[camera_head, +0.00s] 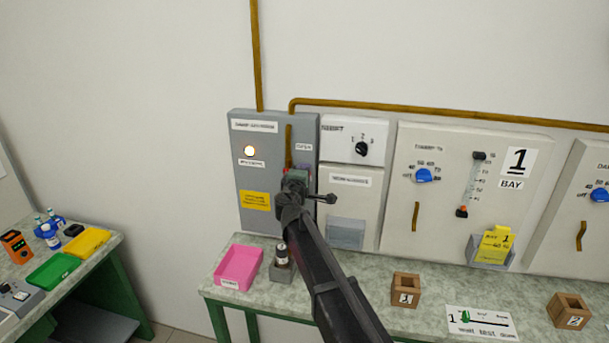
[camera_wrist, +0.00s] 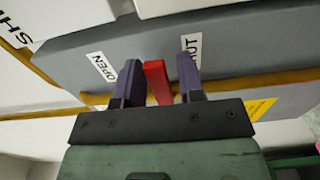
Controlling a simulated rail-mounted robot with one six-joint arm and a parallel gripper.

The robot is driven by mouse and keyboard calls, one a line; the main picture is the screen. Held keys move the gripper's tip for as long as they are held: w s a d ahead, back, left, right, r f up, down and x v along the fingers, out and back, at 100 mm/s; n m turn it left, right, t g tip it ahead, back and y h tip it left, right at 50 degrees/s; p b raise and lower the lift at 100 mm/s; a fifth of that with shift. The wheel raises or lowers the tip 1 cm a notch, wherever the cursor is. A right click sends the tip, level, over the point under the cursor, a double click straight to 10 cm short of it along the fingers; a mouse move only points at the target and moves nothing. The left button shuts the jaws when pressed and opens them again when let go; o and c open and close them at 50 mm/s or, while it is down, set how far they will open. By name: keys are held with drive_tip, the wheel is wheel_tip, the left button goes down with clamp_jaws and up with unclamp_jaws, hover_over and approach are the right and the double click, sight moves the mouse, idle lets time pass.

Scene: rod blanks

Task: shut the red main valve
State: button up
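The red main valve's handle (camera_wrist: 159,84) shows in the wrist view between the two dark fingers of my gripper (camera_wrist: 160,80). The left finger is close against it; a narrow gap shows on the right, so the fingers are around it but not closed. The handle stands between an OPEN label (camera_wrist: 102,66) on the left and a partly covered label ending in UT (camera_wrist: 191,46) on the right. In the head view my gripper (camera_head: 297,178) is at the grey panel (camera_head: 250,185) and mostly hides the valve.
The grey panel carries a lit lamp (camera_head: 249,151) and a yellow notice (camera_head: 255,200). A mustard pipe (camera_head: 400,108) runs to the right.

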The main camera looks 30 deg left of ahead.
drive_tip(key=shift+o, duration=0.5)
drive_tip(key=v, duration=1)
drive_tip(key=shift+s, duration=0.35)
drive_tip(key=shift+d, duration=0.15)
drive_tip(key=s+d+f+m+g+h, duration=0.25)
drive_tip(key=d+f+m+g, duration=0.2)
drive_tip(key=d, duration=0.65)
drive_tip(key=s+d+f+m+g+h, duration=0.2)
drive_tip(key=s+d+f+m+g, duration=0.25)
drive_tip(key=d, duration=0.65)
drive_tip(key=s+d+f+m+g+h, duration=0.1)
drive_tip(key=d+f+m+g+h, duration=0.3)
drive_tip(key=d+f, duration=0.5)
drive_tip(key=s+d+m+g+y+b, duration=0.1)
drive_tip(key=s+d+m+g+y, duration=0.1)
drive_tip(key=d, duration=0.9)
drive_tip(key=s+d+f+m+g+y+b, duration=0.1)
drive_tip(key=s+d+m, duration=0.4)
drive_tip(key=d, duration=0.7)
drive_tip(key=s+g+y, duration=0.1)
drive_tip(key=s, duration=0.1)
drive_tip(key=shift+s+d+m+g, duration=0.2)
drive_tip(key=shift+s+m+g, duration=0.05)
drive_tip(key=shift+m+g, duration=0.05)
